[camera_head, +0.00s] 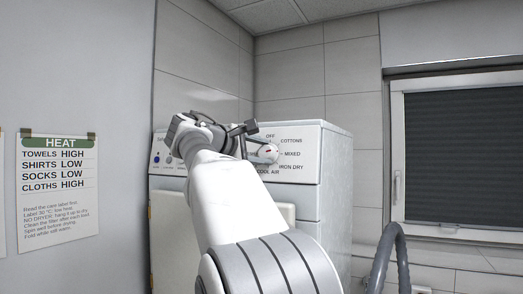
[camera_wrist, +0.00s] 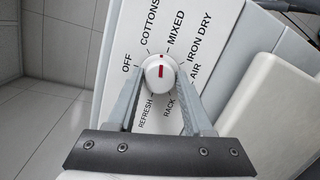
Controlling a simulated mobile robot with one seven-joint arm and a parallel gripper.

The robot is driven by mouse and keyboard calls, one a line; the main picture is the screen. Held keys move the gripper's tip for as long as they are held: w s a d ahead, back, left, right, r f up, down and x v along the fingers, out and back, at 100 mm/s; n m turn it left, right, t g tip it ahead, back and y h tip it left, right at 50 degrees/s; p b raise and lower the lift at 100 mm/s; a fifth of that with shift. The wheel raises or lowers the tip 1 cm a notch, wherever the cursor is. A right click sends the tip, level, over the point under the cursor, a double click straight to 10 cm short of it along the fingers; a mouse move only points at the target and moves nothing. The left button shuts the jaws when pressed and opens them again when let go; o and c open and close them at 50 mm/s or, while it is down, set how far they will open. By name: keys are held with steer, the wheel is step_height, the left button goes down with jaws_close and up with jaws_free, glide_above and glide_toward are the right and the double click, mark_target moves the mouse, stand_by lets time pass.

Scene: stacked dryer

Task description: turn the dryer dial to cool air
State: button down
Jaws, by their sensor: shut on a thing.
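The dryer dial (camera_wrist: 158,70) is a round white knob with red marks, on the front panel of the white dryer (camera_head: 335,165). Its printed settings around it read OFF, COTTONS, MIXED, IRON DRY, AIR, RACK and REFRESH in the wrist view. The red mark points roughly toward MIXED. My gripper (camera_wrist: 159,76) is shut on the dial, with one finger on each side of it. In the head view the dial (camera_head: 264,153) shows just right of my gripper (camera_head: 246,143), with COOL AIR below it; my arm hides part of the panel.
A HEAT care sign (camera_head: 57,188) hangs on the left wall. More small controls (camera_head: 158,158) sit at the panel's left end. A window with a dark blind (camera_head: 462,155) and a grey curved pipe (camera_head: 388,250) are at the right.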

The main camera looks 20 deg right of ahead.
steer(key=m, duration=0.5)
steer(key=shift+m+y+p, duration=0.3)
steer(key=shift+y, duration=0.1)
steer(key=m+y, duration=0.1)
steer(key=m, duration=0.8)
steer(key=shift+y+b, duration=0.4)
steer(key=shift+m+t+y+b, duration=0.4)
steer(key=shift+m+y+b, duration=0.15)
steer(key=shift+m, duration=1.65)
steer(key=shift+c, duration=1.6)
jaws_free()
steer(key=shift+r, duration=0.1)
